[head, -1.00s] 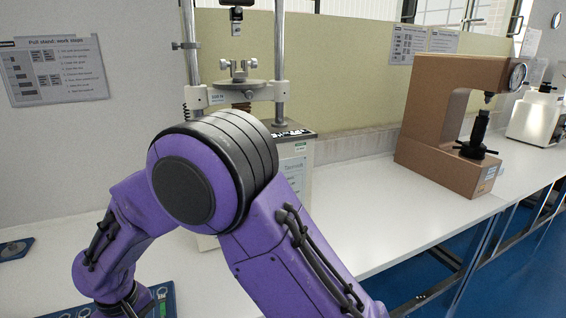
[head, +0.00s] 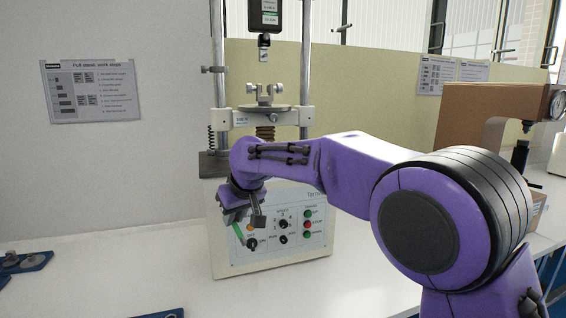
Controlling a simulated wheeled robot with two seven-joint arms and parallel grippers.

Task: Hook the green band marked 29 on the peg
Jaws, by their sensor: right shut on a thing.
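My right gripper (head: 248,222) is in the middle of the head view, in front of the pull stand's control panel. It is shut on a thin green strip, the green band (head: 238,234), which hangs tilted below the fingers. The band's number cannot be read, and the gripper hides part of it. No peg can be told for certain; a metal fitting with two knobs (head: 266,91) sits on the stand's round plate, above and behind the gripper. My left gripper is not in view.
The pull stand (head: 222,270) has two upright columns and a hanging gauge (head: 265,15). A blue plate with metal pieces (head: 22,263) lies at the far left. A brown tester (head: 475,112) stands at right, partly behind my arm.

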